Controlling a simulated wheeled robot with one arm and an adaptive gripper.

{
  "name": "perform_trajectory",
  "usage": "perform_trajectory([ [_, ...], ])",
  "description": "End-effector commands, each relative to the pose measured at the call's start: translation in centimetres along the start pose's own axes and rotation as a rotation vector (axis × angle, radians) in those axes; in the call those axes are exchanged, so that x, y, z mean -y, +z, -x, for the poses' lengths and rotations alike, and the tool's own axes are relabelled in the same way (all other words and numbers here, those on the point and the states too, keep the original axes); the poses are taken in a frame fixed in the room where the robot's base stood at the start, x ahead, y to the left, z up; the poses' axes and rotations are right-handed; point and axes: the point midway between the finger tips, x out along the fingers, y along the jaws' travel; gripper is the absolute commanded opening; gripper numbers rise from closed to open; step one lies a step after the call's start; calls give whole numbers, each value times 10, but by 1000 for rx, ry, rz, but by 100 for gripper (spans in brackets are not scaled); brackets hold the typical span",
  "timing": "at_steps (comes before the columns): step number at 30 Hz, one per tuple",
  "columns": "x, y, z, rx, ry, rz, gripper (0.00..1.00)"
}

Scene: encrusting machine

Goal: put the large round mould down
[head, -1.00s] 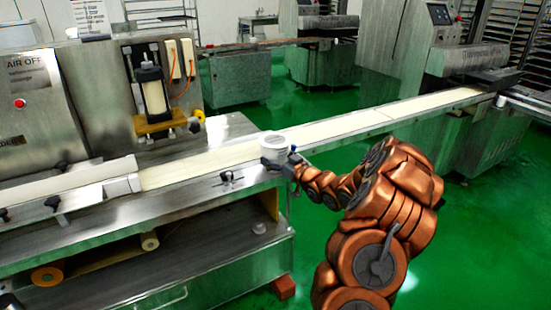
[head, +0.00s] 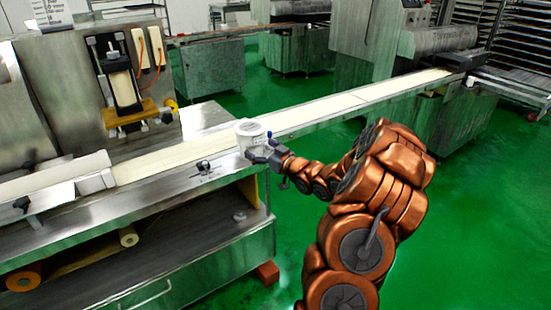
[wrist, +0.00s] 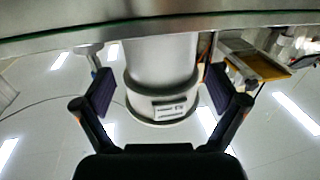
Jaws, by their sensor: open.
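The large round mould is a white, round, cup-like piece (head: 250,130) with a label. It stands upright at the front edge of the machine's steel bench (head: 190,180), beside the pale conveyor belt. In the wrist view the mould (wrist: 160,65) is between my gripper's two dark finger pads, with a gap on each side. My gripper (wrist: 161,92) is open around it. In the head view my gripper (head: 262,154) is at the mould's near side and hides its lower part.
The pale conveyor belt (head: 300,118) runs from the left to the far right. A machine head with a yellow tray (head: 135,115) stands behind the bench. A lower shelf holds rolls (head: 128,237) and a small round piece (head: 239,215). Green floor is clear on the right.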

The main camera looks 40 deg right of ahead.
Motion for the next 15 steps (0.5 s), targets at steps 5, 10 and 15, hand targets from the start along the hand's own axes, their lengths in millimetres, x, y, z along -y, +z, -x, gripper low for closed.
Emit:
perform_trajectory([
  [5,-1,1,24,1,3,1,96],
  [10,-1,0,45,-2,2,0,96],
  [15,0,0,62,0,1,2,96],
])
